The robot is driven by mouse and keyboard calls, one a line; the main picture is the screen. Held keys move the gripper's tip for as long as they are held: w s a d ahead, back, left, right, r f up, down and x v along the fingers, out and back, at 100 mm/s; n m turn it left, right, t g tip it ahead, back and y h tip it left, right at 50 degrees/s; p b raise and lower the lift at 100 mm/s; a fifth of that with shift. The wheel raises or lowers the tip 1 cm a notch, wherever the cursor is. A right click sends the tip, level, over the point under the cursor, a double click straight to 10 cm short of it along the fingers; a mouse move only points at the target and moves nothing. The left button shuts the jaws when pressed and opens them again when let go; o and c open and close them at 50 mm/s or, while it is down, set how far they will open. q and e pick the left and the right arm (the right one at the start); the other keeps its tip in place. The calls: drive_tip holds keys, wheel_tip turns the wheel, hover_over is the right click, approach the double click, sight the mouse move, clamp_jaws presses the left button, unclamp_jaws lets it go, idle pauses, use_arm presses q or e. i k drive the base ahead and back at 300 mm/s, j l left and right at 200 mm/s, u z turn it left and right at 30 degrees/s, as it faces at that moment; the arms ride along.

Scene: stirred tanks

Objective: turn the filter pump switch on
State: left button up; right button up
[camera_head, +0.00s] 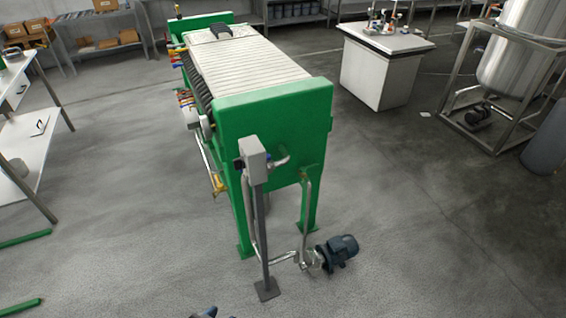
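A green filter press (275,115) with a pale stack of plates stands in the middle of the view. In front of its near end, a grey switch box (254,160) sits on an upright grey post (263,240). A small dark part (239,163) shows on the box's left side; its setting is too small to tell. The dark blue-grey filter pump (341,250) lies on the floor right of the post, joined to the press by metal pipes (284,257).
A white workbench (28,150) stands at the left. A white cabinet (385,65) with lab items stands at the back right, near a steel tank (522,50) in a frame. Shelves with boxes line the back.

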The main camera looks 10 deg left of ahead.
sight(239, 164)
drive_tip(key=j+z, duration=0.1)
drive_tip(key=z, duration=1.65)
drive_tip(key=j, duration=0.35)
drive_tip(key=k+j+z, duration=0.1)
drive_tip(key=j, duration=0.2)
drive_tip(key=k+j, duration=0.1)
drive_tip(key=j, duration=0.25)
drive_tip(key=k+j, duration=0.1)
drive_tip(key=j, duration=0.3)
drive_tip(key=k+j, duration=0.15)
drive_tip(key=j, duration=0.3)
drive_tip(key=k+j, duration=0.1)
drive_tip(key=j, duration=0.3)
drive_tip(key=k+j, duration=0.15)
drive_tip(key=j, duration=0.3)
drive_tip(key=k+j, duration=0.1)
drive_tip(key=j, duration=0.3)
drive_tip(key=z, duration=0.05)
